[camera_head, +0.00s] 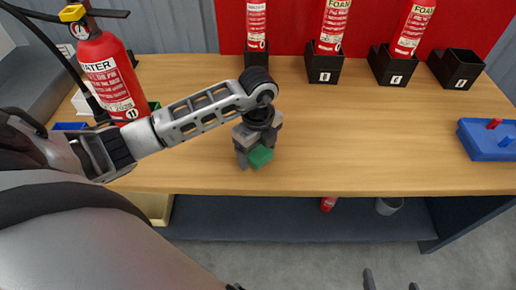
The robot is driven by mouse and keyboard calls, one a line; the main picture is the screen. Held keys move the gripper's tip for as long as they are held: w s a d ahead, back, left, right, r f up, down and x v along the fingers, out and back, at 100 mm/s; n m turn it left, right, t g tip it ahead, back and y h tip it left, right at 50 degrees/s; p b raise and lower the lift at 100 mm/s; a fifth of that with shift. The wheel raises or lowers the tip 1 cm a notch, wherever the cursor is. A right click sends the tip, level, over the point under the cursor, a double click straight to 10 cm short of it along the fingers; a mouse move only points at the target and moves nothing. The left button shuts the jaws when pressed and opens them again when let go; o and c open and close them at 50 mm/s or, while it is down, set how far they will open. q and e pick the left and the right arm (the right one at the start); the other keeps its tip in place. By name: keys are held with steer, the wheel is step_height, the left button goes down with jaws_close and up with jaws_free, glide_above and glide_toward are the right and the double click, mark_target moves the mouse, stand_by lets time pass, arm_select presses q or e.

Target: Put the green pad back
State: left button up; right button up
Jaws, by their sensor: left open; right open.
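The green pad (261,157) is a small green block on the wooden table, near the middle of its front half. My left gripper (257,149) is right over it, pointing down, with its jaws open and the pad showing between and just below the fingers. The gripper hides part of the pad, and I cannot tell whether the fingers touch it. My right gripper (390,283) shows only as fingertips at the bottom edge, apart and empty, in front of the table.
A red water extinguisher (107,75) stands at the left behind my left arm, with a green piece (154,105) beside it. Several extinguishers stand in black holders at the back; the rightmost holder (456,69) is empty. A blue block (488,140) with pegs sits at the right.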

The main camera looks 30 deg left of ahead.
mark_target(258, 152)
arm_select(q)
step_height(258, 152, up, 12)
steer(key=shift+r, duration=0.15)
stand_by(0.7)
